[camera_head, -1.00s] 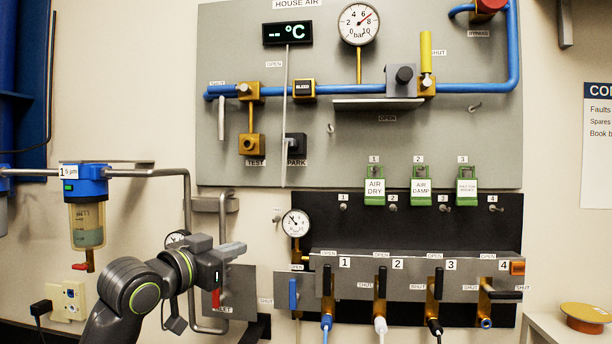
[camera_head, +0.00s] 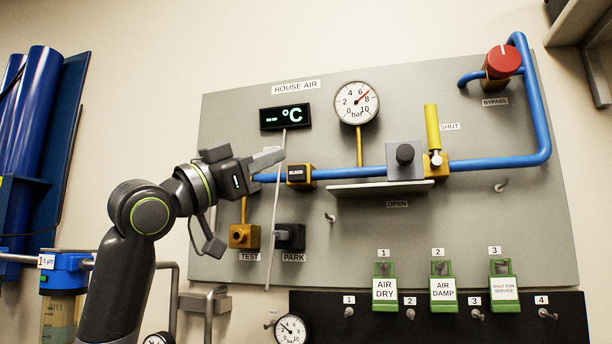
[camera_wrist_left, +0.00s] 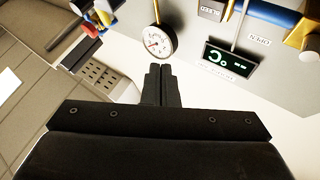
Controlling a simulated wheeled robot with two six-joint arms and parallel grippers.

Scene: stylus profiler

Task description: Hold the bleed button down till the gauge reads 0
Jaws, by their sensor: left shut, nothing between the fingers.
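The bleed button (camera_head: 299,174) is a dark block marked BLEED on a brass fitting in the blue pipe. The round white gauge (camera_head: 357,103) stands above the pipe on a brass stem; its needle points up and right, between 6 and 8 bar. A round gauge (camera_wrist_left: 153,43) also shows in the left wrist view, beyond the fingers. My left gripper (camera_head: 268,159) is shut and empty, just left of the bleed button and slightly higher in the picture. Its closed fingers also show in the left wrist view (camera_wrist_left: 161,83). My right gripper is not in view.
A °C display (camera_head: 286,116) hangs above my left gripper, and a thin pale rod (camera_head: 275,220) runs down beside it. A grey block with a black knob (camera_head: 404,154), a yellow lever (camera_head: 432,126) and a red bypass knob (camera_head: 503,61) lie to the right.

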